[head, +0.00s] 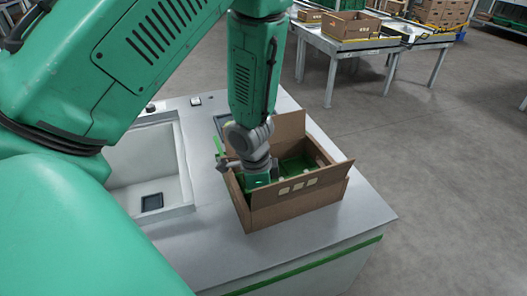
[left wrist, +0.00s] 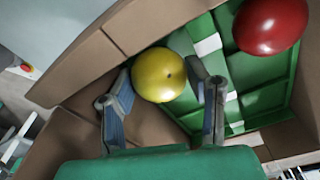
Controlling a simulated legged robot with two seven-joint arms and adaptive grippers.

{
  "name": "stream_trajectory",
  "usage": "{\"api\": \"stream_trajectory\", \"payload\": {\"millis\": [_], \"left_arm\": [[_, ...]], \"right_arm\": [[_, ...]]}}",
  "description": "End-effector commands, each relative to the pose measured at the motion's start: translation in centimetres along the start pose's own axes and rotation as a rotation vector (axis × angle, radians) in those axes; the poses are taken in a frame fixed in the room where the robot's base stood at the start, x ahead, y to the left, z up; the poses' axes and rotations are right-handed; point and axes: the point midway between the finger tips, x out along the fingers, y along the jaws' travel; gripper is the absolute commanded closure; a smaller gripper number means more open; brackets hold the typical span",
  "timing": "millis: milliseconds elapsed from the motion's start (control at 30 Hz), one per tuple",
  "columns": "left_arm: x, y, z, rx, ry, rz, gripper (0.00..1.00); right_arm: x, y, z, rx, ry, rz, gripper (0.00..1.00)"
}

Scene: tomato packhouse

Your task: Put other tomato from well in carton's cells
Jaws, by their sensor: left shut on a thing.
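The brown carton (head: 295,207) stands open on the worktop with its flaps up. Its green cell insert (head: 293,168) shows inside. My left gripper (head: 258,175) reaches down into the carton at its left part; its fingertips are hidden there in the head view. In the left wrist view, my left gripper (left wrist: 163,92) is shut on a yellow tomato (left wrist: 159,75), over the carton near its wall and the green insert (left wrist: 262,100). A red tomato (left wrist: 270,24) sits in the insert beyond, to the right. The well (head: 140,172) shows no tomato in its visible part. My right gripper is not in view.
The worktop (head: 345,222) is clear to the right of and in front of the carton. A dark square (head: 152,202) lies on the well's floor. Tables with other cartons (head: 350,25) stand at the back, across open floor (head: 440,130).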

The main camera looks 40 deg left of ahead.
Motion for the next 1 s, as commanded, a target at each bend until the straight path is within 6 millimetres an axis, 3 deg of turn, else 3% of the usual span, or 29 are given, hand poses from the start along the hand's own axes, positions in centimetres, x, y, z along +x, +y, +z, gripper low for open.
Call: {"api": "stream_trajectory", "payload": {"millis": [967, 1000], "left_arm": [[0.48, -0.04, 0.03, 0.001, 0.0, -0.001, 0.71], [0.48, -0.05, 0.03, 0.001, 0.0, -0.001, 0.5]], "right_arm": [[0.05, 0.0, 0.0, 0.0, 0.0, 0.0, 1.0], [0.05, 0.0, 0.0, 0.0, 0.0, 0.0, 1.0]]}}
